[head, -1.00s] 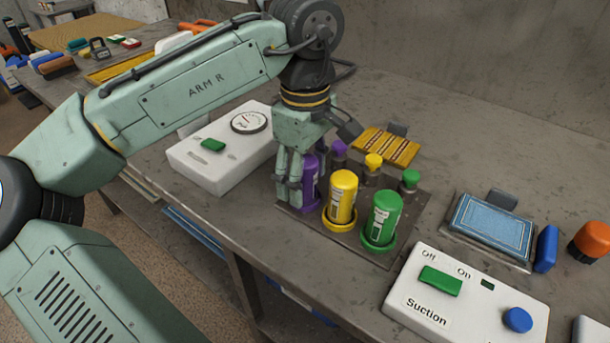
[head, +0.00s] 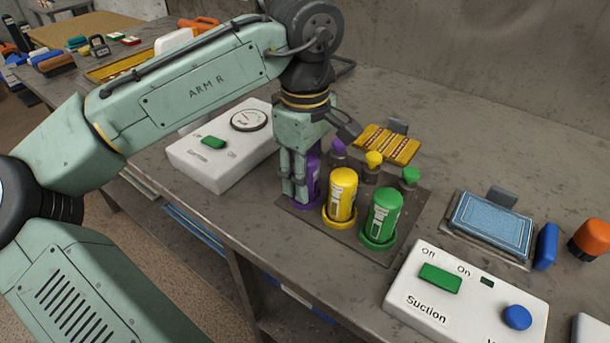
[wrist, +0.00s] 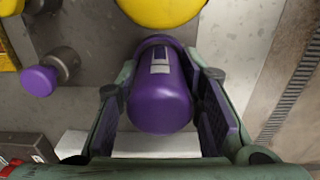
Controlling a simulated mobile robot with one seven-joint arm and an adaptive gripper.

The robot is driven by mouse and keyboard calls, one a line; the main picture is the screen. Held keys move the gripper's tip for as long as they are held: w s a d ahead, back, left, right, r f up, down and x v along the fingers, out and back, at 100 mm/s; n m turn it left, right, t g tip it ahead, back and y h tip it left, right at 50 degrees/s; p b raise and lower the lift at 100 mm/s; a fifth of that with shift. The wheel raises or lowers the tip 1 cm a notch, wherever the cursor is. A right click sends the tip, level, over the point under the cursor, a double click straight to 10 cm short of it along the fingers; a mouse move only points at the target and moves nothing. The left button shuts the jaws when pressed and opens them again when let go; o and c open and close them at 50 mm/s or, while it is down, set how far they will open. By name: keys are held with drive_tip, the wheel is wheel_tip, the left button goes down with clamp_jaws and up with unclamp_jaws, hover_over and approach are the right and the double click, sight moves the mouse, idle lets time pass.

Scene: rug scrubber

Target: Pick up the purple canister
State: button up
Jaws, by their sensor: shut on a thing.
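The purple canister (head: 313,172) stands upright in a purple ring holder at the left end of a dark base plate (head: 395,247). My gripper (head: 294,178) points down over it, its fingers on the canister's sides and hiding much of it in the head view. In the wrist view the canister (wrist: 160,92) lies between the two finger pads of my gripper (wrist: 163,105). The gripper is shut on the canister. The canister still appears low in its holder; whether it touches the bottom is hidden.
The yellow canister (head: 342,193) stands close to the right of the purple one, with the green canister (head: 384,215) beyond it. Small purple (head: 338,148), yellow (head: 374,160) and green (head: 411,176) knobs stand behind. White control boxes (head: 460,298) flank the plate.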

drive_tip(key=shift+c, duration=0.7)
drive_tip(key=shift+r, duration=0.1)
drive_tip(key=shift+r, duration=0.6)
wheel_tip(320, 180, up, 2)
drive_tip(key=shift+a+r+b, duration=0.1)
drive_tip(key=shift+a+b, duration=0.05)
drive_tip(key=shift+b, duration=0.3)
drive_tip(key=s+a+b, duration=0.1)
drive_tip(key=s+a, duration=0.3)
drive_tip(key=a, duration=0.2)
drive_tip(key=s+a+r, duration=0.1)
drive_tip(key=s+a, duration=0.3)
drive_tip(key=a, duration=0.3)
drive_tip(key=shift+s+a+r+b, duration=0.15)
drive_tip(key=shift+s+r+b, duration=0.05)
drive_tip(key=shift+b, duration=0.15)
drive_tip(key=o, duration=0.7)
drive_tip(key=shift+c, duration=0.2)
drive_tip(key=c, duration=0.5)
drive_tip(key=shift+c, duration=0.2)
